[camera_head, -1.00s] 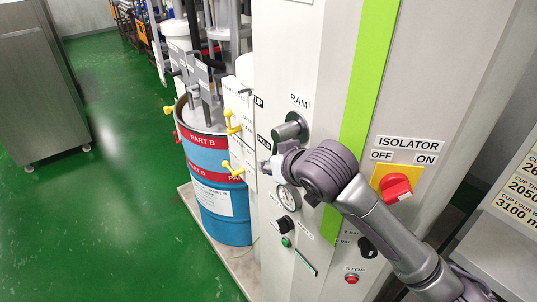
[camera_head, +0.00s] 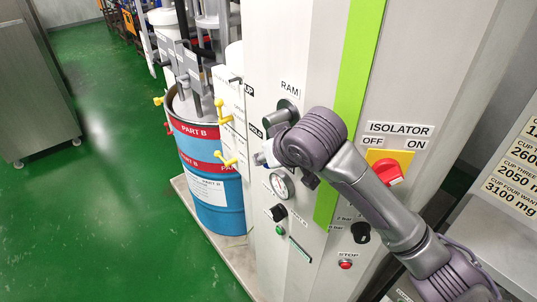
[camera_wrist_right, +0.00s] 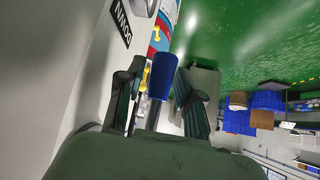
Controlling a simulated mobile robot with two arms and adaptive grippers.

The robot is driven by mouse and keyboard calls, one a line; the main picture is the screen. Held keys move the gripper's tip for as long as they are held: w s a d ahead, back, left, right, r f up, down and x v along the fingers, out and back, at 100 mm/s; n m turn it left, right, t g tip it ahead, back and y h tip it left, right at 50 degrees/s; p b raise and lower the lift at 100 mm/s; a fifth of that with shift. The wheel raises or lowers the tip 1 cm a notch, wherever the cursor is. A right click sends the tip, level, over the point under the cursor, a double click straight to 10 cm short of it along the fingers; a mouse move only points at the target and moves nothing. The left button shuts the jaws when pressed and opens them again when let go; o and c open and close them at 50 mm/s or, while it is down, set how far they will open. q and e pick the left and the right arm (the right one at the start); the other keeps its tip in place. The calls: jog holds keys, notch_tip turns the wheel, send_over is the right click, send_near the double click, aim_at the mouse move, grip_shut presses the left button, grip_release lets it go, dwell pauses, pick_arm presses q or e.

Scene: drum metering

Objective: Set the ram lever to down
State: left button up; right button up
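The ram lever's grey metal hub (camera_head: 286,112) sits on the white panel just under the RAM label. Its arm is mostly hidden behind my right wrist in the head view. In the right wrist view the lever's blue grip (camera_wrist_right: 163,75) on a thin metal rod stands between the fingers of my right gripper (camera_wrist_right: 160,88). The fingers are apart, with a visible gap on the left side of the grip. The DOWN label (camera_wrist_right: 122,20) lies on the panel left of the grip. The HOLD label (camera_head: 255,130) and UP label (camera_head: 249,90) show in the head view. My left gripper is out of view.
A pressure gauge (camera_head: 281,185), a black knob (camera_head: 277,213) and a green button (camera_head: 280,230) lie below the lever. The red isolator switch (camera_head: 388,172) is right of my arm. A blue drum (camera_head: 212,170) with yellow valve handles (camera_head: 224,160) near it stands left. Green floor is free farther left.

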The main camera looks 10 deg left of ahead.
jog(key=shift+o, duration=1.2)
jog(key=shift+s+r, duration=0.1)
jog(key=v, duration=1.1)
jog(key=shift+s+d+r, duration=0.15)
jog(key=shift+r, duration=0.15)
